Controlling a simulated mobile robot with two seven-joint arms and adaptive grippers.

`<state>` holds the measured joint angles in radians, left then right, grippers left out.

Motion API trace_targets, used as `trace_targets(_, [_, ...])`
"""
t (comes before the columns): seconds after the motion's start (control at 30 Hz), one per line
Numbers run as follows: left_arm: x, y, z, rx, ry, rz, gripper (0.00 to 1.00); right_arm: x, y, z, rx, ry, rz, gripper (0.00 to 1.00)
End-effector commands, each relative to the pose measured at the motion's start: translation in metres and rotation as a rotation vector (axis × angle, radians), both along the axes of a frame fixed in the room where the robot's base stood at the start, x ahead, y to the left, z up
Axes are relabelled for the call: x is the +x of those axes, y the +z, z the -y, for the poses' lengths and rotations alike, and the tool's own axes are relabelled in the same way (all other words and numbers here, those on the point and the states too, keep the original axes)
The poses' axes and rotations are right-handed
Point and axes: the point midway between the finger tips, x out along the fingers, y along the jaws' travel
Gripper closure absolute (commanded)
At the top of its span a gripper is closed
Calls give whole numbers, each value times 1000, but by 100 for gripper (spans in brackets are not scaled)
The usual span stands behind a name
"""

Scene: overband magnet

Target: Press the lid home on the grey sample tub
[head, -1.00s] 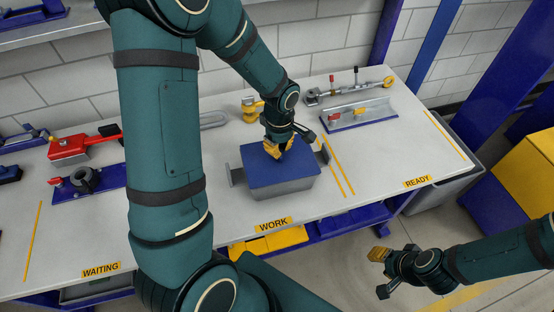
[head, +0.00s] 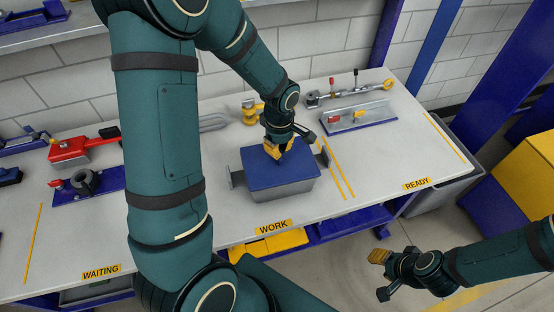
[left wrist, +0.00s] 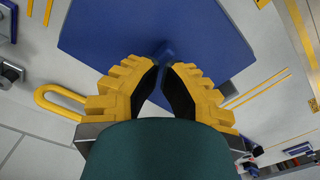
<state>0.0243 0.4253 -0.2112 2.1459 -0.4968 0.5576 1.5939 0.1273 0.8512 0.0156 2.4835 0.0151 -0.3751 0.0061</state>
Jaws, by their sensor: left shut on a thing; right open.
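The grey tub (head: 282,191) stands on the bench at the WORK mark. A flat blue lid (head: 265,178) lies over its top; I cannot tell whether it is fully seated. My left gripper (head: 279,156) reaches down onto the middle of the lid, its yellow fingers shut on the lid's small blue knob. In the left wrist view the knob (left wrist: 164,50) shows at the fingertips (left wrist: 166,66), with the lid (left wrist: 110,30) spread behind it. The fingers partly hide the knob. My right gripper (head: 379,257) is open and empty, off the bench's front edge.
Grey end brackets (head: 236,178) flank the tub. A blue-based fixture (head: 358,120) stands at the back right, a red clamp tool (head: 80,148) and a blue plate with a grey ring (head: 85,182) at the left. The bench by the READY label (head: 417,184) is clear.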

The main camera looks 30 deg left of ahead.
Motion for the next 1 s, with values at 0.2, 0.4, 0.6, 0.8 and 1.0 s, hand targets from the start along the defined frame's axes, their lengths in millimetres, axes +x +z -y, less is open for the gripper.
trace_targets(0.2, [0, 19, 0, 0, 2, 0, 100, 0, 13, 0, 0, 0, 0, 61])
trace_targets(0.4, [0, 33, 0, 0, 1, 0, 100, 0, 22, 0, 0, 0, 0, 61])
trace_targets(0.6, [0, 48, 0, 0, 0, 1, 100, 0, 32, 0, 0, 0, 0, 61])
trace_targets(0.8, [0, 56, 0, 0, 1, -1, 100, 0, 37, 0, 0, 0, 0, 61])
trace_targets(1.0, [0, 55, 0, 0, 1, -1, 100, 0, 36, 0, 0, 0, 0, 61])
